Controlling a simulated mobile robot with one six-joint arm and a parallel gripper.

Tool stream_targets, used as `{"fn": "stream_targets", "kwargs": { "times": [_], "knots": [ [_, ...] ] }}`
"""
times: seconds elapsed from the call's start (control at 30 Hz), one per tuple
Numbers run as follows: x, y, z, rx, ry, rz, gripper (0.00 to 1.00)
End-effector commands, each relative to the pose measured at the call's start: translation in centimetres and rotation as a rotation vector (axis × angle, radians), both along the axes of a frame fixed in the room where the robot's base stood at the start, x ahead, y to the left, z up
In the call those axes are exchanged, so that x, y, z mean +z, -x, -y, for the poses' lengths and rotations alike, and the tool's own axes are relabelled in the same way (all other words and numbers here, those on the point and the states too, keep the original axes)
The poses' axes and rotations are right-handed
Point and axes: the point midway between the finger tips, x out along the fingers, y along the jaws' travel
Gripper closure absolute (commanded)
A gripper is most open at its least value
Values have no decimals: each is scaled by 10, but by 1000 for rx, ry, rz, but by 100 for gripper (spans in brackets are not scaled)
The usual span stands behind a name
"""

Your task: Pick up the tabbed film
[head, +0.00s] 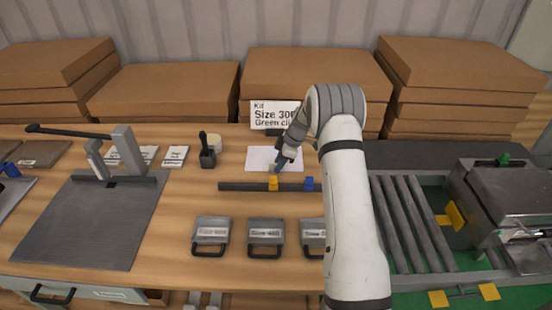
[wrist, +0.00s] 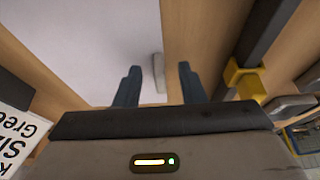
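The film is a white sheet (head: 258,157) flat on the wooden bench in the head view. In the wrist view the white film (wrist: 90,40) fills the upper left, with a small pale grey tab (wrist: 157,68) at its edge. My gripper (head: 279,166) is low over the film's right part in the head view. In the wrist view my gripper (wrist: 160,78) is open, its two dark blue fingers apart. The tab shows between the fingers, nearer the left one. No contact is visible, and the height above the bench cannot be told.
A dark rail (head: 240,187) with a yellow clip (head: 273,184) and a blue clip (head: 310,184) lies just in front of the film. A kit sign (head: 274,114) stands behind it. Labelled grey cases (head: 265,232) sit nearer. A roller conveyor (head: 405,215) is at right.

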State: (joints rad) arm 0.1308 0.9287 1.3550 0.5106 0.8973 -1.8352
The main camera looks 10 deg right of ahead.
Motion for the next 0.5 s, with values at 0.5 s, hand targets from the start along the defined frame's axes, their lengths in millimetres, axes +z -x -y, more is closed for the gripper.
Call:
{"fn": "stream_targets", "kwargs": {
  "times": [0.5],
  "knots": [
    [-1, 0, -1, 1, 0, -1, 89]
  ]
}}
